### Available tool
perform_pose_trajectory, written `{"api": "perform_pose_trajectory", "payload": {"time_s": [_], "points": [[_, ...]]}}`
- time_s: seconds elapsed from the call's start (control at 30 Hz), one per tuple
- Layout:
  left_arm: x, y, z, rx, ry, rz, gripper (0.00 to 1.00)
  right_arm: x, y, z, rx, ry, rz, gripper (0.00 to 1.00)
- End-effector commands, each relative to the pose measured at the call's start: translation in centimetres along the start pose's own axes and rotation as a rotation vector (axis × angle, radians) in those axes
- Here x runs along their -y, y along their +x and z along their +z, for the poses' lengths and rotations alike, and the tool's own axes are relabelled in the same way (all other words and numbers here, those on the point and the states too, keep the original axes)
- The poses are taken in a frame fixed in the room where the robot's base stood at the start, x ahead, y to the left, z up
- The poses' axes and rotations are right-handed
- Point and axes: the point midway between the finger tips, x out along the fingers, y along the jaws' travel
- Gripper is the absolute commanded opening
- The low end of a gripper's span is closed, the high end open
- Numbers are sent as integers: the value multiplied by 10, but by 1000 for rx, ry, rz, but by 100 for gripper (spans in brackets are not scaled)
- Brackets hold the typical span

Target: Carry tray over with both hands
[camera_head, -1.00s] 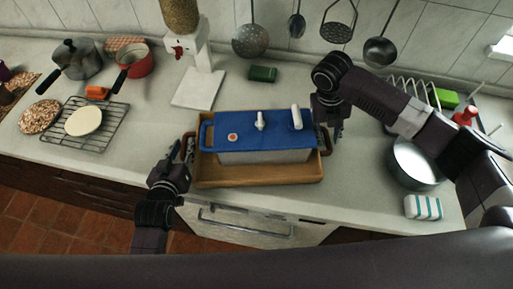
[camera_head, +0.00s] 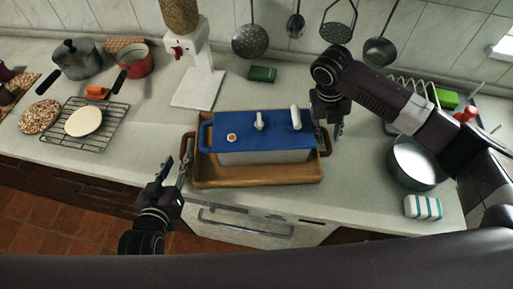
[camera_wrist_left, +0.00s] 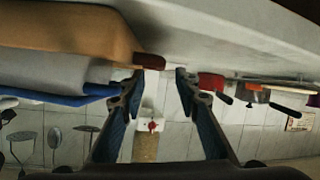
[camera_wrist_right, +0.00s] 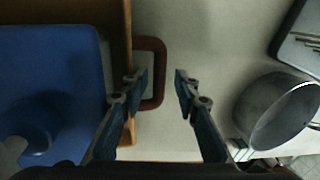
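The wooden tray (camera_head: 258,181) lies on the counter near its front edge, with a dark red handle at each end. A blue-lidded pale enamel box (camera_head: 262,131) sits in it. My left gripper (camera_head: 176,172) is open and empty at the counter's front edge, just off the left handle (camera_head: 186,146). In the left wrist view this handle (camera_wrist_left: 150,62) shows near the open fingertips. My right gripper (camera_head: 331,132) is open at the right handle (camera_head: 326,142). In the right wrist view the handle's outer bar (camera_wrist_right: 159,72) lies between the fingers (camera_wrist_right: 159,80).
A cooling rack (camera_head: 104,135) with a pale round item, a dark pot (camera_head: 77,61) and a red pan (camera_head: 136,62) stand left. A white dispenser (camera_head: 200,87) is behind the tray. A metal pot (camera_head: 414,165) and striped sponge (camera_head: 422,207) are right.

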Motion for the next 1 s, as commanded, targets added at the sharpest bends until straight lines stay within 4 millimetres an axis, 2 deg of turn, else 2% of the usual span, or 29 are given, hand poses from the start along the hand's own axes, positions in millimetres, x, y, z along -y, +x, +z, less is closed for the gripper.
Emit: {"api": "perform_pose_trajectory", "payload": {"time_s": [0.3, 0.5, 0.67, 1.0], "points": [[0, 0, 0, -1, 0, 0, 30, 0, -69, 1, 6, -1, 1, 29], [0, 0, 0, -1, 0, 0, 30, 1, -97, 1, 5, 1, 0, 29], [0, 0, 0, -1, 0, 0, 30, 1, -104, 0, 2, 0, -1, 29], [0, 0, 0, -1, 0, 0, 30, 1, -104, 0, 2, 1, -1, 29]]}}
